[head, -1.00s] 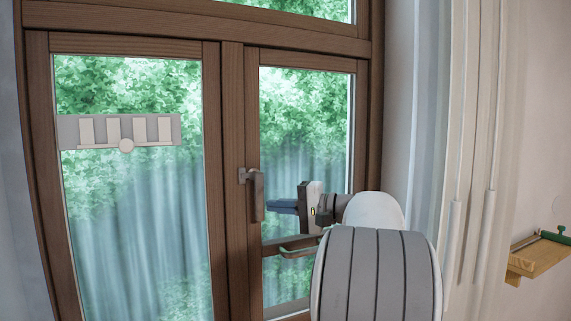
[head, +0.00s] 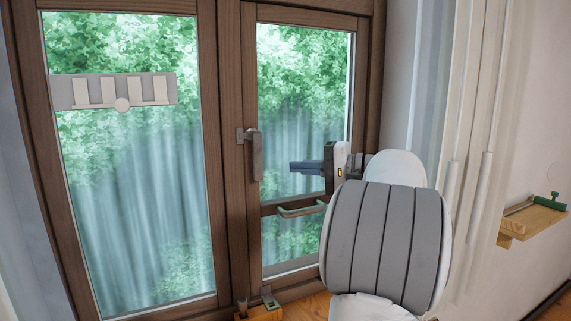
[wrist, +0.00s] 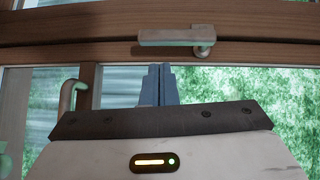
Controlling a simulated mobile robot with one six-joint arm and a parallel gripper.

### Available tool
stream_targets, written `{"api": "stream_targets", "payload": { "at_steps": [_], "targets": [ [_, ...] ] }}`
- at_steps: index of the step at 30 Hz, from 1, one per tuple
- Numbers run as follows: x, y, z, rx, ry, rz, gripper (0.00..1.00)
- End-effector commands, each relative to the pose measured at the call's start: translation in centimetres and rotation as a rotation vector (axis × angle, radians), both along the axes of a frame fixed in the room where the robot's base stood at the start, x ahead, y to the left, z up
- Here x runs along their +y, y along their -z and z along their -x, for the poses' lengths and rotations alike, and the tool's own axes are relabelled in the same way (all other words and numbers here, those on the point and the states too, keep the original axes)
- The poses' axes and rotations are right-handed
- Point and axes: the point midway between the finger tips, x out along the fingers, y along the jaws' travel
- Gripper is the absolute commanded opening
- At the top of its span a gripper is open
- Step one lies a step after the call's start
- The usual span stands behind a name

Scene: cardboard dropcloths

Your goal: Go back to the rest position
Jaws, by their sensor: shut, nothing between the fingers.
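My gripper (head: 306,167) is in front of the right pane of the brown wooden window (head: 228,180), its fingers pointing left. The fingers are shut together with nothing between them, as the wrist view (wrist: 158,75) also shows. The window handle (head: 256,155) hangs down on the middle frame, to the left of the fingertips, with a gap in the picture. In the wrist view the handle (wrist: 172,37) lies beyond the fingers, apart from them. My arm hides part of the right window frame.
A grey panel with white strips (head: 122,106) is on the left pane. A wooden block with a metal fitting (head: 262,312) stands below the window. A wooden shelf (head: 532,222) with a green tool juts from the right wall.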

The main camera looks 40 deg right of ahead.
Motion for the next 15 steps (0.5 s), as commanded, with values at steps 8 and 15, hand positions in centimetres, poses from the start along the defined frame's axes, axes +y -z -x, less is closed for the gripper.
{"api": "stream_targets", "payload": {
  "at_steps": [8, 15],
  "targets": [
    [-0.91, -0.09, 1.31, 0.0, 0.0, -0.001, 0.0],
    [-0.89, -0.09, 1.29, 0.0, 0.0, -0.001, 0.0]
  ]
}}
